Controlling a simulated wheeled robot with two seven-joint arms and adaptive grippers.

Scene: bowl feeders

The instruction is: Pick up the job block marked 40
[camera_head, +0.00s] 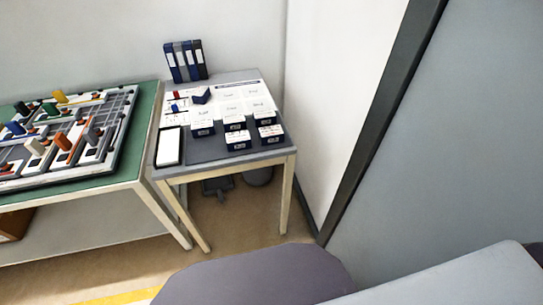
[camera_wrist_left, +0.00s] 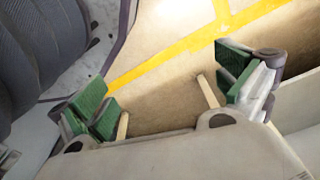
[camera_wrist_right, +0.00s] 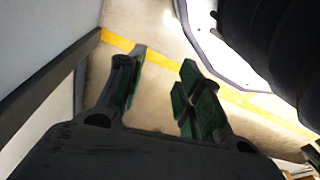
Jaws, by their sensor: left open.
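Number marks are too small to read in the head view, so I cannot tell which block is 40. Small coloured blocks stand on the grey board (camera_head: 118,122), among them a yellow one (camera_head: 60,97), a red one (camera_head: 63,141) and a blue one (camera_head: 15,127). A red block (camera_head: 175,95) and a dark blue block (camera_head: 201,96) are on the side table. My left gripper (camera_wrist_left: 165,80) is open and empty over the floor in the left wrist view. My right gripper (camera_wrist_right: 160,85) is open and empty over the floor in the right wrist view. Neither gripper shows in the head view.
The green-topped table (camera_head: 148,105) carries the board. The grey side table (camera_head: 220,151) holds a white-topped tray (camera_head: 169,147), several dark boxes with white labels (camera_head: 236,138), printed sheets and upright binders (camera_head: 186,61). A wall stands on the right. Floor in front is clear.

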